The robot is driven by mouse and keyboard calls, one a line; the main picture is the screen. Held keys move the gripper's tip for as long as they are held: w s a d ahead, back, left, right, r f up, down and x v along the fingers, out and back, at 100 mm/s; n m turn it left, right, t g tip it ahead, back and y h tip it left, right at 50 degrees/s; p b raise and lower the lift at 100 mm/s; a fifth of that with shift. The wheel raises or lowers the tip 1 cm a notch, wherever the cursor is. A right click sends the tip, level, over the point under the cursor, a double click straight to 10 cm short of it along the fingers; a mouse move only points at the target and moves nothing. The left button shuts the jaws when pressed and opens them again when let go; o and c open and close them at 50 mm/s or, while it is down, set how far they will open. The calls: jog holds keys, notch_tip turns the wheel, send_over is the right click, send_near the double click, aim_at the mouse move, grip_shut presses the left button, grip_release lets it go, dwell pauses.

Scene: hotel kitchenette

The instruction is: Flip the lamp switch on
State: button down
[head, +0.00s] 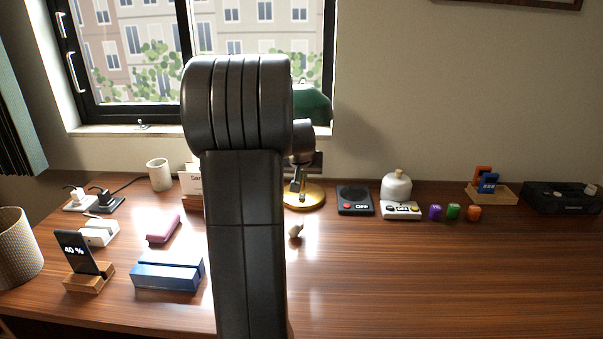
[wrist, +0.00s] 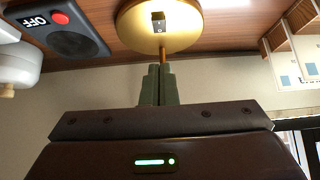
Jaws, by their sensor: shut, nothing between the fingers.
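The lamp has a green shade (head: 315,104) and a round gold base (head: 313,203), partly hidden behind my arm in the head view. In the wrist view the gold base (wrist: 190,28) is at the top, with a small dark switch (wrist: 158,18) on it. The switch's position is too small to read. The lamp's stem (wrist: 165,56) runs down from the base, close by my fingers in the picture. My gripper (wrist: 158,70) is shut and empty, its fingertips pointing toward the base and appearing just short of it. I cannot tell whether the lamp is lit.
Right of the lamp are a black box marked OFF (head: 355,200), which also shows in the wrist view (wrist: 62,32), and a white dome-topped item (head: 397,186). A small bulb-like object (head: 296,230) lies in front. A phone on a stand (head: 80,255) is left. The front-right desk is clear.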

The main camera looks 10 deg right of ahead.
aim_at(302, 198)
jog(key=f, duration=0.2)
jog(key=w+f, duration=0.1)
jog(key=w+f+b, duration=0.1)
jog(key=f, duration=0.1)
jog(key=shift+d+f, duration=0.3)
jog(key=shift+s+f, duration=0.1)
jog(key=shift+f, duration=0.6)
jog(key=shift+s+a+f+b, duration=0.1)
jog(key=shift+f+b, duration=0.35)
jog(key=shift+b, duration=0.15)
jog(key=shift+r, duration=0.2)
jog(key=shift+r+p, duration=0.65)
jog(key=shift+r, duration=0.05)
